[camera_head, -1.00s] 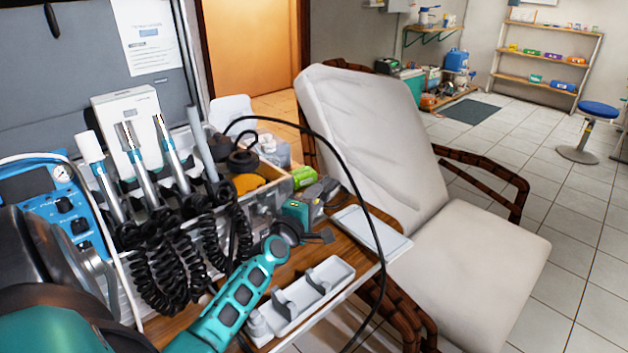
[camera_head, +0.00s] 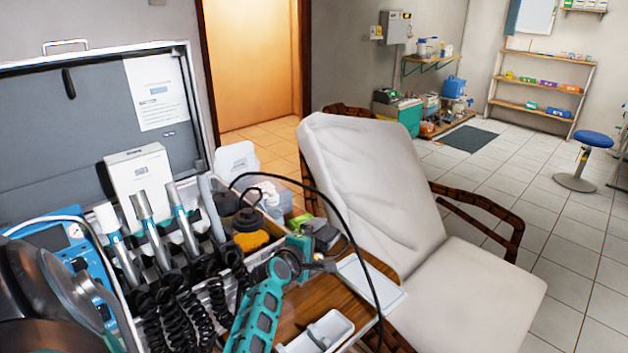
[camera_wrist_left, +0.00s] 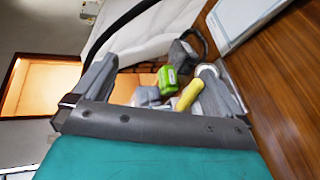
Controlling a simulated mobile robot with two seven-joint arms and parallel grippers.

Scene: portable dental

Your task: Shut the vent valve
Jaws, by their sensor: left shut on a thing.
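My left gripper (camera_head: 322,236) is beyond the right end of the open case, by the bin of supplies. In the left wrist view its dark grey fingers (camera_wrist_left: 157,68) stand apart. A pale yellow rod (camera_wrist_left: 190,95) and a grey cylinder with a round end (camera_wrist_left: 207,71) show by the right finger, and a lime green item (camera_wrist_left: 167,80) shows between the fingers. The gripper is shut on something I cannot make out. I cannot pick out the vent valve for certain. A blue panel with a gauge (camera_head: 75,232) sits at the left of the case. My right gripper is out of view.
Handpieces (camera_head: 150,225) with black coiled cords stand in the case. A black hose (camera_head: 362,262) arches over my left gripper. A white tray (camera_head: 322,332) and a pale tablet-like slab (camera_head: 370,282) lie on the wooden top. A padded chair (camera_head: 375,180) stands close behind.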

